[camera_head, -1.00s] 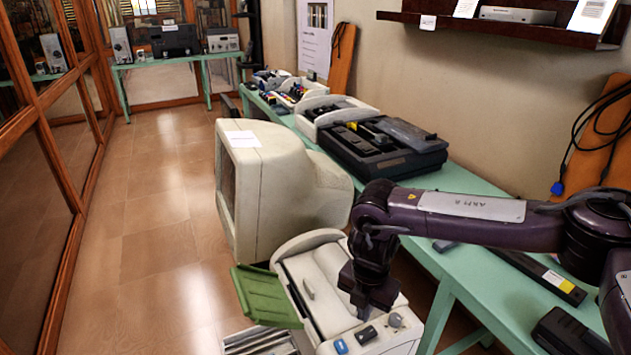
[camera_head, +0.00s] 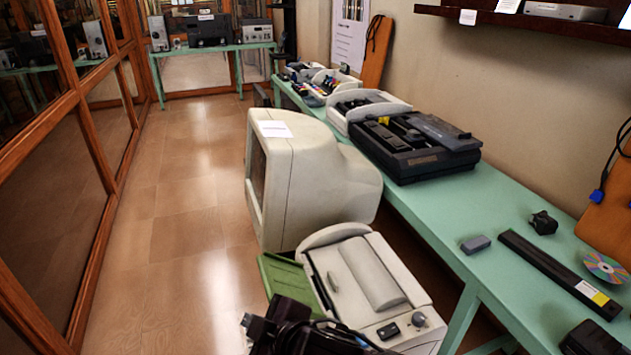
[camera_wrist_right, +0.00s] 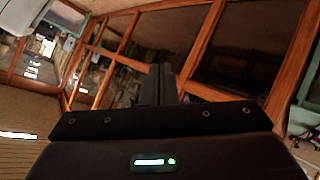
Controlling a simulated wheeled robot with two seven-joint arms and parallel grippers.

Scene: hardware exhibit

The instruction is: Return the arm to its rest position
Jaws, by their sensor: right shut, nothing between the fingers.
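My right gripper (camera_head: 262,328) shows dark at the bottom edge of the head view, partly cut off, in front of the white printer-like machine (camera_head: 372,285). In the right wrist view its two black fingers (camera_wrist_right: 161,82) are together with nothing between them. They point toward the wood-framed glass partition. The rest of my right arm is mostly out of the head view. My left gripper is not in view.
A green table (camera_head: 450,205) along the right wall holds a black device (camera_head: 410,150), a black bar (camera_head: 555,270) and a disc (camera_head: 606,268). The floor at left is clear.

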